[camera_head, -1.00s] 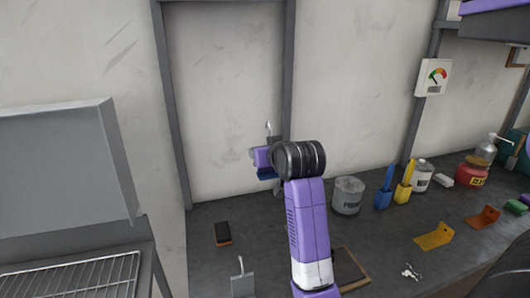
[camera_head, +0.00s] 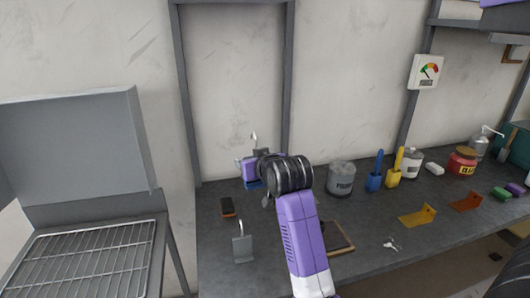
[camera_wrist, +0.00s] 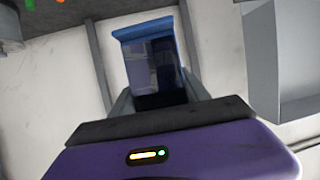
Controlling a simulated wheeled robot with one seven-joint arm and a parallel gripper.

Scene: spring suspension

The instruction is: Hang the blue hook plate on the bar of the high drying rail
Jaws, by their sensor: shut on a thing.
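My gripper (camera_head: 251,170) is shut on the blue hook plate and holds it above the back of the bench. In the head view my wrist hides most of the plate; a blue edge (camera_head: 254,184) shows below the gripper, and a pale metal hook sticks up above it. In the wrist view the blue plate (camera_wrist: 150,36) stands out beyond the gripper, between the two grey fingers, with a bent blue top edge and a dark, shiny face. I cannot make out the high drying rail or its bar in either view.
A grey open-lidded unit with a wire rack (camera_head: 85,262) stands at the left. On the bench are a grey hook plate (camera_head: 243,250), a tin (camera_head: 341,179), blue and yellow holders, a yellow bent plate (camera_head: 418,216) and a clipboard-like board (camera_head: 338,238). Free air surrounds the gripper.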

